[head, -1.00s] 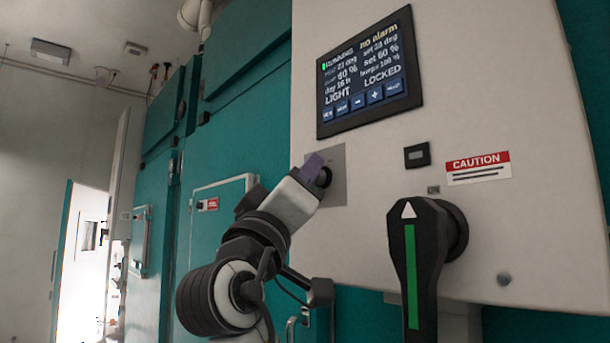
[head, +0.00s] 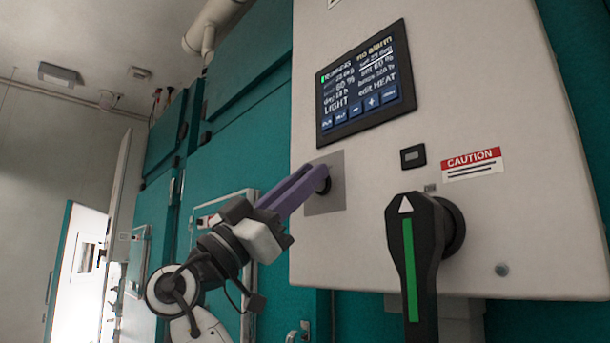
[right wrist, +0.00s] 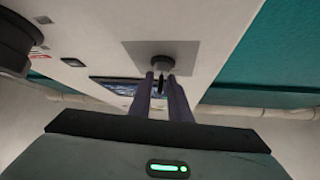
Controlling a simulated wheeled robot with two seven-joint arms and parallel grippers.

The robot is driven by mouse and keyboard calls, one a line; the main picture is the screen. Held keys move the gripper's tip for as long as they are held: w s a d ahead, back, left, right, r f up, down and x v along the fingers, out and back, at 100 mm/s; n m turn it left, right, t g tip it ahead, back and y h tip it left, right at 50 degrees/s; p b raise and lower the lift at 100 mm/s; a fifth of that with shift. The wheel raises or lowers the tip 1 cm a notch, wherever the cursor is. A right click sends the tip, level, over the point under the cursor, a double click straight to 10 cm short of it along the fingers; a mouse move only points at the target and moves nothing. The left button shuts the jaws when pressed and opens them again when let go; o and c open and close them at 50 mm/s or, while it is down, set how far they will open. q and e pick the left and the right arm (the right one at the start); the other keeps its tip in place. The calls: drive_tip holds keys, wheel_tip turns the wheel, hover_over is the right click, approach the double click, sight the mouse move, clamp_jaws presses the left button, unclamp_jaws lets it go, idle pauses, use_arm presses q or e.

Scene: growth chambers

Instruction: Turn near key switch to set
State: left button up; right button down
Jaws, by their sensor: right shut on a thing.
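The near key switch (head: 326,184) is a dark round lock on a grey plate (head: 338,199) below the screen of the white cabinet. My right gripper (head: 312,180) reaches it with its long purple fingers. In the right wrist view the fingertips (right wrist: 161,84) are on both sides of the thin dark key (right wrist: 162,84), just in front of the round lock (right wrist: 162,62). The gripper is shut on the key, and the fingers partly hide it in the head view. My left gripper is out of view.
A large black rotary handle (head: 418,250) with a green stripe sticks out to the right of the lock. A small black module (head: 413,156) and a caution label (head: 472,164) are above it. Teal chamber doors (head: 240,150) stand at the left.

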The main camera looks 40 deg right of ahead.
drive_tip(key=m+g+y+p, duration=0.1)
drive_tip(key=m+g, duration=0.1)
drive_tip(key=m+g+y+p, duration=0.1)
drive_tip(key=m+g, duration=0.1)
drive_tip(key=m, duration=0.1)
drive_tip(key=shift+r+p, duration=0.15)
drive_tip(key=shift+p, duration=0.2)
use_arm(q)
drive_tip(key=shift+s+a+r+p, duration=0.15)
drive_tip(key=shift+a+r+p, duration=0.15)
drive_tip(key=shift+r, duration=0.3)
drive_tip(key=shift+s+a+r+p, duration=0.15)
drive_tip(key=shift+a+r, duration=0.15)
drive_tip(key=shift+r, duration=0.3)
use_arm(e)
drive_tip(key=shift+f+m+g+y, duration=0.2)
drive_tip(key=shift+m+g+y, duration=0.3)
drive_tip(key=shift+m+g, duration=0.4)
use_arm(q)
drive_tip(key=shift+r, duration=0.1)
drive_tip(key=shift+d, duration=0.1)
use_arm(e)
drive_tip(key=c, duration=1.9)
unclamp_jaws()
drive_tip(key=shift+c, duration=0.2)
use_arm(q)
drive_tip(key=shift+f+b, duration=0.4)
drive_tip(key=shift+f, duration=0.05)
use_arm(e)
drive_tip(key=v, duration=1)
